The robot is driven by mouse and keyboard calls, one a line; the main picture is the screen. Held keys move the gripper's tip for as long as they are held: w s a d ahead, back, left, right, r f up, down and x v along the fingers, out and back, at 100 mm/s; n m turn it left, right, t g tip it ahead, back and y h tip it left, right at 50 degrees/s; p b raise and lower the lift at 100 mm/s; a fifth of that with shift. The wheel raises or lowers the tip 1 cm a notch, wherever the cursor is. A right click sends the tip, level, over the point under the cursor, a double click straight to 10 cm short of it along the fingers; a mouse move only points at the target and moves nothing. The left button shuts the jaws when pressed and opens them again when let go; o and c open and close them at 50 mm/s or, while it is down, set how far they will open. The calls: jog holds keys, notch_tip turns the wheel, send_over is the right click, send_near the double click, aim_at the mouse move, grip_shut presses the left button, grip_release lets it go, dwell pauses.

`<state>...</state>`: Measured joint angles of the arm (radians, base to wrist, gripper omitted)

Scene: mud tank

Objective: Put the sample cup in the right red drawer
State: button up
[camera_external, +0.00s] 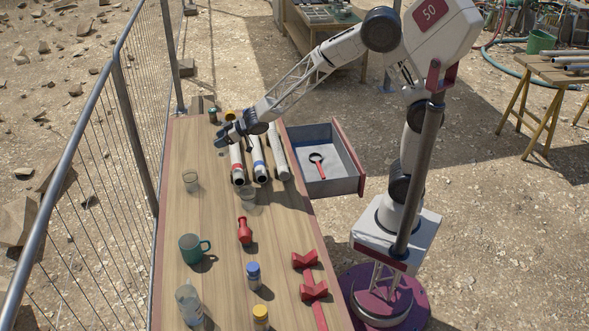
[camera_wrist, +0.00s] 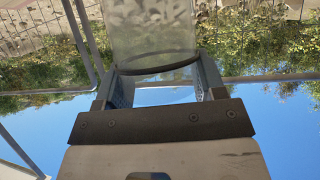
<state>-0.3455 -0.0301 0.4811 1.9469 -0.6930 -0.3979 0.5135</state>
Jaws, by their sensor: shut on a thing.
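My gripper (camera_external: 220,138) is at the far left part of the table, beyond the pipes. In the wrist view my gripper (camera_wrist: 160,88) is shut on a clear cup (camera_wrist: 150,35), which sits between both fingers; I take it as the sample cup. In the outside view the held cup cannot be made out clearly. The red-fronted drawer (camera_external: 349,158) stands pulled open at the table's right side, with a grey inside. A red-handled magnifying glass (camera_external: 318,165) lies in it, with bare floor around. The gripper is left of the drawer, with the pipes between.
Several pipes (camera_external: 260,165) lie on the table (camera_external: 215,225) between gripper and drawer. Two clear glasses (camera_external: 190,181) (camera_external: 248,199), a red bottle (camera_external: 244,231), a green mug (camera_external: 194,248) and small jars (camera_external: 254,275) stand nearer. A mesh fence (camera_external: 95,165) runs along the left.

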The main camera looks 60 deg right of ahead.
jog(key=w+d+m+t+h, duration=0.1)
jog(key=w+d+m+h, duration=0.15)
jog(key=d, duration=1.45)
jog(key=w+d+m+t+h, duration=0.2)
jog(key=d+m+h, duration=0.1)
jog(key=d, duration=1.4)
jog(key=s+d+m+g+h, duration=0.1)
jog(key=s+d+m+h, duration=0.35)
jog(key=d, duration=1.15)
jog(key=s+d+m+h, duration=0.2)
jog(key=s+d, duration=0.5)
jog(key=d, duration=0.9)
notch_tip(320, 180, down, 22)
jog(key=shift+s+d+f+g, duration=0.2)
jog(key=shift+s+d+g, duration=0.05)
jog(key=shift+d+g, duration=0.1)
jog(key=shift+f, duration=2.9)
